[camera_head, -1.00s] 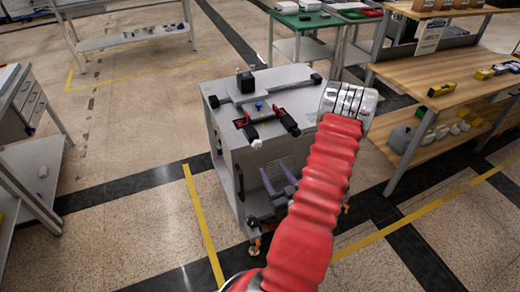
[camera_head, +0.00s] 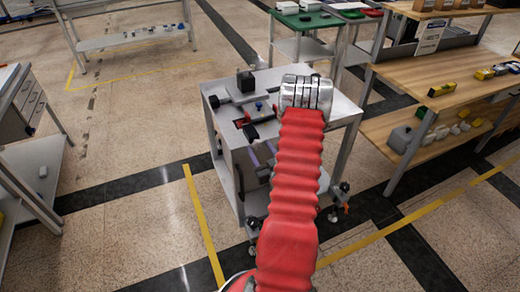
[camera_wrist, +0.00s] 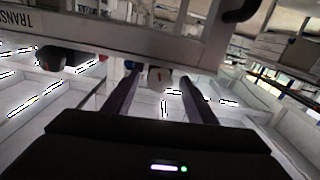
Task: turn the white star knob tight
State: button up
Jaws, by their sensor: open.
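The white star knob (camera_wrist: 160,77) shows in the wrist view as a small pale round shape, between the tips of my two purple-grey fingers. My gripper (camera_wrist: 159,72) is open, with a gap visible on each side of the knob. I cannot tell whether the tips reach alongside the knob or stop short of it. In the head view my gripper's purple fingers (camera_head: 255,158) show at the front of the grey cart (camera_head: 222,135), partly hidden by my red arm. I cannot make out the knob in the head view.
A black clamp block (camera_head: 245,82) and a red-and-black clamp (camera_head: 248,128) sit on the cart top. In the wrist view a metal rail with lettering (camera_wrist: 95,38) crosses above the fingers. A wooden bench (camera_head: 440,70) stands at right. The floor left of the cart is clear.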

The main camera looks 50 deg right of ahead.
jog(key=shift+w+d, duration=0.1)
jog(key=shift+w, duration=0.05)
jog(key=shift+c, duration=0.3)
jog(key=c, duration=1)
jog(key=shift+m, duration=1.1)
jog(key=o, duration=1.1)
jog(key=shift+c, duration=0.2)
